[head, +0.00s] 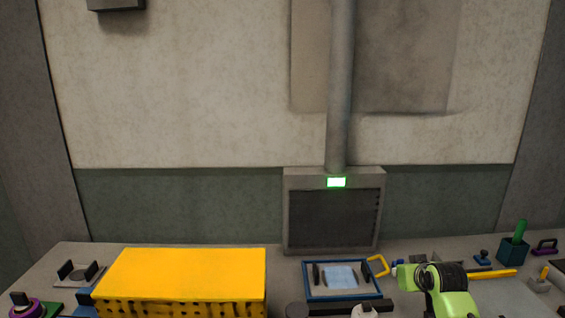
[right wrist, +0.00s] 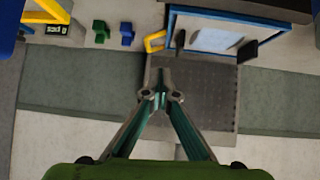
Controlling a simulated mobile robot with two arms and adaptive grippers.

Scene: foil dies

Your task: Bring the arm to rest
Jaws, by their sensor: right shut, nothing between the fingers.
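My right gripper (right wrist: 162,92) shows in the right wrist view with its fingertips together and nothing between them. It is in front of the grey vented box (right wrist: 205,95) against the wall, apart from the bench things. In the head view my lime-green and black right arm is at the lower right; its fingertips cannot be made out there. My left gripper is in neither view.
A blue-framed tray (head: 308,294) with a pale sheet lies on the bench, a yellow handle (head: 378,265) beside it. A large yellow block (head: 185,275) stands left. A dark blue holder (head: 513,251) with a green handle stands right. The vented box (head: 333,222) is behind.

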